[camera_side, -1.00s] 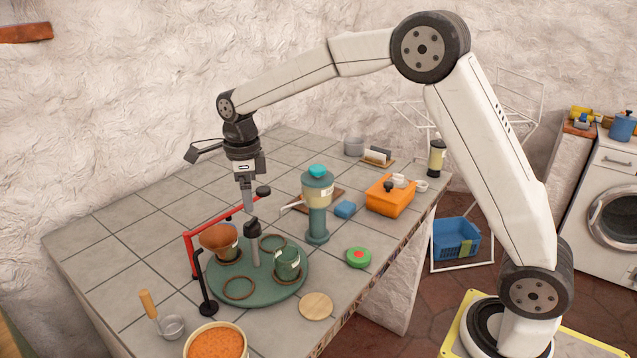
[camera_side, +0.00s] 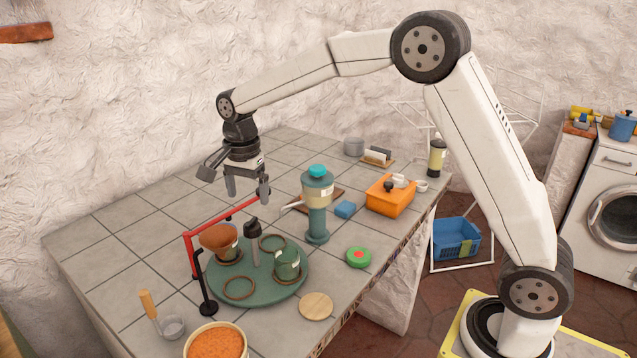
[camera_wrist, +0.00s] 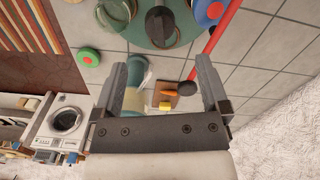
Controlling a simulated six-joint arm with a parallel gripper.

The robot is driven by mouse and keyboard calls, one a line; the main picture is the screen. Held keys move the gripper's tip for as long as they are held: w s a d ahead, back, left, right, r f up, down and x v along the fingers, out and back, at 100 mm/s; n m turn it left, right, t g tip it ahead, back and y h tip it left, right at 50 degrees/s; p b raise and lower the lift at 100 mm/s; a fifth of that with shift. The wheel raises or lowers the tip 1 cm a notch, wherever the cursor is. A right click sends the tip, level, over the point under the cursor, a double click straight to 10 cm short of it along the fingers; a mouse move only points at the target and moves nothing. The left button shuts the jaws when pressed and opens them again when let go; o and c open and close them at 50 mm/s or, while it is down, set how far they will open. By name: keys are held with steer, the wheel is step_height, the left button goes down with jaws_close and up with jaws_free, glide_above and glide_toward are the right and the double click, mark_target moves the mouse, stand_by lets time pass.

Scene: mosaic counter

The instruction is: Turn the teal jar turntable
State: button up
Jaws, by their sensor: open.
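The teal jar turntable (camera_side: 266,296) is a round green disc on the tiled counter. A grey post with a dark knob (camera_side: 252,228) rises at its middle. A jar with a brown bowl-shaped top (camera_side: 218,237) stands at its left, and a green jar (camera_side: 287,264) at its right. Empty rings lie on the disc. My gripper (camera_side: 247,194) is open and empty above the knob, its fingers apart and not touching it. In the wrist view, the turntable (camera_wrist: 132,34) and its knob (camera_wrist: 160,26) show beyond the open fingertips of my gripper (camera_wrist: 161,72).
A red rail (camera_side: 220,221) runs behind the turntable, and a black post (camera_side: 205,285) stands at its front left. A teal dispenser (camera_side: 317,210), green round item (camera_side: 358,257) and wooden disc (camera_side: 316,306) are at the right. A bowl of orange grains (camera_side: 216,342) stands in front.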

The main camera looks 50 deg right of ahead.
mark_target(251, 221)
steer(key=shift+f, duration=3.9)
jaws_close()
